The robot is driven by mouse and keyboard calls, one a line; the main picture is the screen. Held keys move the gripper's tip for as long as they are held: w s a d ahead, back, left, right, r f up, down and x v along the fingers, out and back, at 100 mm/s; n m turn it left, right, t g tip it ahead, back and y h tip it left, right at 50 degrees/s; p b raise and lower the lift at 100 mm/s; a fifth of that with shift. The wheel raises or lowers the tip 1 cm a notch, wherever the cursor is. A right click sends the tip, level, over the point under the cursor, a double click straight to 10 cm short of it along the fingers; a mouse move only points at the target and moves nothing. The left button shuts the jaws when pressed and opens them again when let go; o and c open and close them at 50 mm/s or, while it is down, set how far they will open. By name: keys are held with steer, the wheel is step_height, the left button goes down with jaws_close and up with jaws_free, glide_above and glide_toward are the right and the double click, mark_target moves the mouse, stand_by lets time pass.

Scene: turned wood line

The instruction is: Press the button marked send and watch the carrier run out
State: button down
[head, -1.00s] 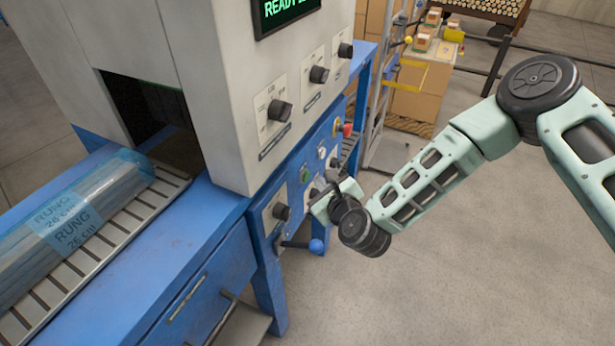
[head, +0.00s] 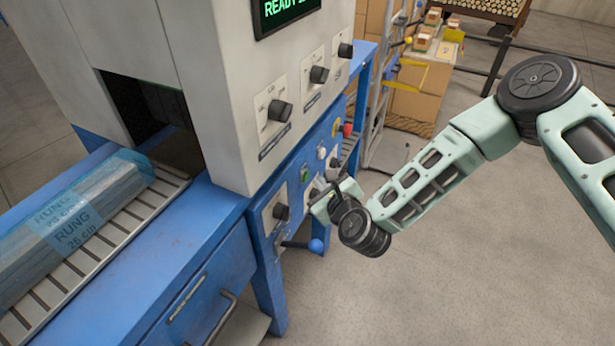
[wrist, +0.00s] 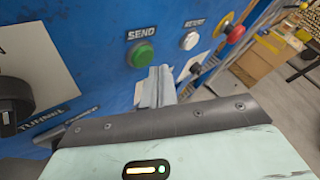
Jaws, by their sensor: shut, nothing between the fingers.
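The green button marked SEND (wrist: 140,55) is on the blue panel in the wrist view. Its green cap also shows in the head view (head: 304,174), just left of my gripper. My gripper (wrist: 158,84) is shut and empty, its fingertips just below and right of the green button in the picture. I cannot tell whether they touch the panel. In the head view my gripper (head: 331,186) is at the panel's front. A clear-wrapped bundle of rungs (head: 75,218) lies on the slatted conveyor before the dark tunnel mouth. I cannot make out a separate carrier.
A white button (wrist: 190,41) is right of SEND, with a red mushroom button (wrist: 236,34) beyond it. A black knob (wrist: 14,97) is at the left. A blue-balled lever (head: 316,246) sticks out below my gripper. The display (head: 287,10) reads READY, partly cut off.

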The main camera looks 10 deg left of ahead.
steer(key=shift+w+a, duration=0.15)
steer(key=shift+a, duration=0.25)
